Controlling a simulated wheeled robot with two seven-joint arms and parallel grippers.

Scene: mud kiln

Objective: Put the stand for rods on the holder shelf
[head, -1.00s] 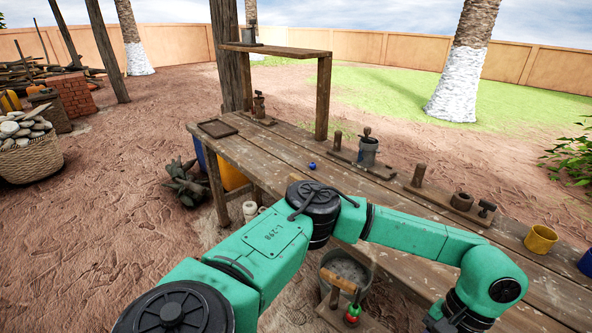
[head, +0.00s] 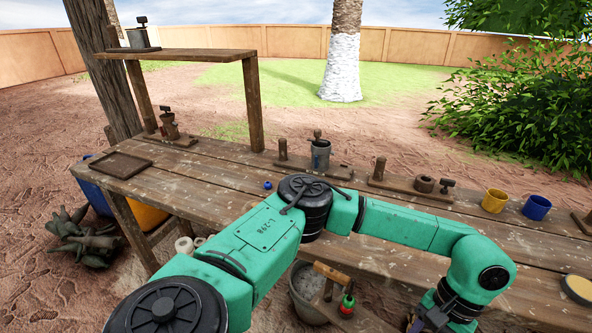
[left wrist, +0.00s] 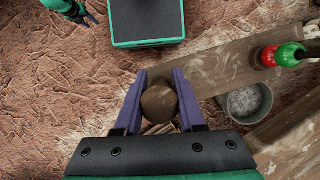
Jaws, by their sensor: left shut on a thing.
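The stand for rods (head: 325,307) is a wooden plank with a light wooden handle and a red-and-green piece on it, low in front of the bench in the head view. In the left wrist view the plank (left wrist: 215,65) runs right from my left gripper (left wrist: 160,80), whose purple fingers are shut on a round brown post (left wrist: 159,104) of it. The raised wooden shelf (head: 200,54), likely the holder shelf, stands over the bench's far left end. A right-arm gripper (left wrist: 88,18) shows small at the wrist view's top left; its jaws are unclear.
The long wooden bench (head: 230,185) carries a flat tray (head: 120,165), several wooden fixtures, a yellow cup (head: 495,201) and a blue cup (head: 536,208). A metal holder (head: 138,38) stands on the raised shelf's left end. A grey bucket (head: 303,300) is beside the held stand.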

